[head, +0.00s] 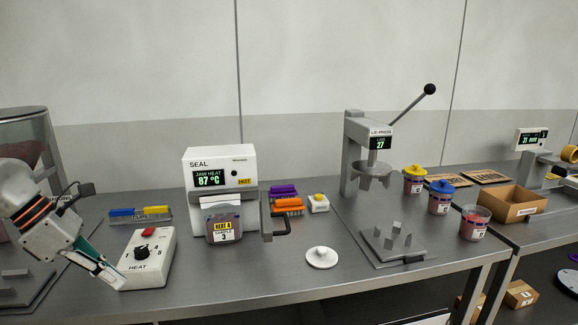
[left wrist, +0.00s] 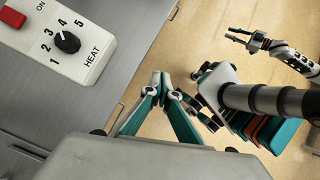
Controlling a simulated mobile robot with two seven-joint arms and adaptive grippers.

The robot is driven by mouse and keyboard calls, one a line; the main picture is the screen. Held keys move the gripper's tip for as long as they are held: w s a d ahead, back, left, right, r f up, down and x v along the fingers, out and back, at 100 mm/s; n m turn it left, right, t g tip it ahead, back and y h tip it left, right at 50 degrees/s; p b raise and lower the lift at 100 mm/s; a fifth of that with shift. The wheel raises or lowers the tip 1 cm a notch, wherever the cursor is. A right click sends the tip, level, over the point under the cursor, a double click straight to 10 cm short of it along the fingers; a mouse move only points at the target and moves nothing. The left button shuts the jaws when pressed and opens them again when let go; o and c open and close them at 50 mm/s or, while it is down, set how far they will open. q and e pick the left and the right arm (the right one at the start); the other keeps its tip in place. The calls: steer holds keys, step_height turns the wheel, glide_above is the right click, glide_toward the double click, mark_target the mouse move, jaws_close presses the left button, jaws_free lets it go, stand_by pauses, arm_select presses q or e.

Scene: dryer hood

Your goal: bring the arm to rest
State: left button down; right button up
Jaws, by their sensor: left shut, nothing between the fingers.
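My left gripper (head: 118,282) is at the lower left of the head view, beside the front of the white HEAT control box (head: 150,268). Its fingers are shut and hold nothing. In the left wrist view the closed fingers (left wrist: 161,80) point out past the table's front edge, over the floor. The HEAT box (left wrist: 72,38) shows there at the upper left, apart from the fingers, with its black knob and red switch. My right gripper (left wrist: 237,36) shows at the upper right of that view, with a gap between its fingers and nothing in them.
The SEAL machine (head: 220,165) reads 87 °C, with a jar (head: 223,229) at its front. Jars and a cardboard box (head: 512,204) are at right.

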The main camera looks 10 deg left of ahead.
arm_select(q)
steer(key=s+d+f+n+t+h, duration=0.15)
steer(key=f+n+t, duration=0.45)
steer(key=f+n, duration=0.6)
steer(key=d+f+n+t, duration=0.2)
steer(key=f+n+t, duration=0.4)
steer(key=f+n, duration=0.6)
steer(key=s+d+f+n+g+y, duration=0.2)
steer(key=s+d+f+n, duration=0.3)
steer(key=d+f+n, duration=0.3)
steer(key=s+d+f+n+g+y, duration=0.1)
steer(key=s+d+f+n+y, duration=0.1)
steer(key=s+d+f+n, duration=0.4)
step_height(320, 180, down, 2)
steer(key=d+n, duration=0.2)
steer(key=n, duration=0.1)
steer(key=shift+s+d+f+n+g, duration=0.15)
steer(key=shift+s+n+g, duration=0.1)
steer(key=shift+n+g, duration=0.15)
